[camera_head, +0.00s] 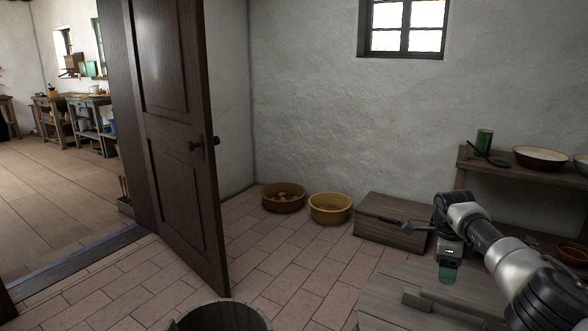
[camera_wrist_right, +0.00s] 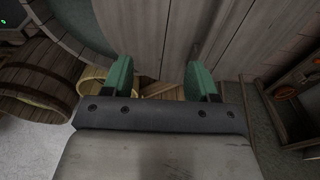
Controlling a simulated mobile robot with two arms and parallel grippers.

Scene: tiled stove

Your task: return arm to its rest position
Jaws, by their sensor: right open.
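My right arm comes in from the lower right in the head view. Its gripper (camera_head: 448,272) hangs fingers down above a grey wooden table (camera_head: 385,305). In the right wrist view the right gripper (camera_wrist_right: 158,82) shows two green fingers standing wide apart with nothing between them. Wooden boards lie beyond the fingers. My left gripper and left arm are not in either view.
A dark door (camera_head: 180,140) stands open at left. A brown basket (camera_head: 283,197), a yellow basket (camera_head: 330,208) and a wooden chest (camera_head: 393,220) stand along the wall. A shelf (camera_head: 510,178) holds a green tin (camera_head: 484,141) and a bowl (camera_head: 541,158). A barrel (camera_head: 222,316) stands in front.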

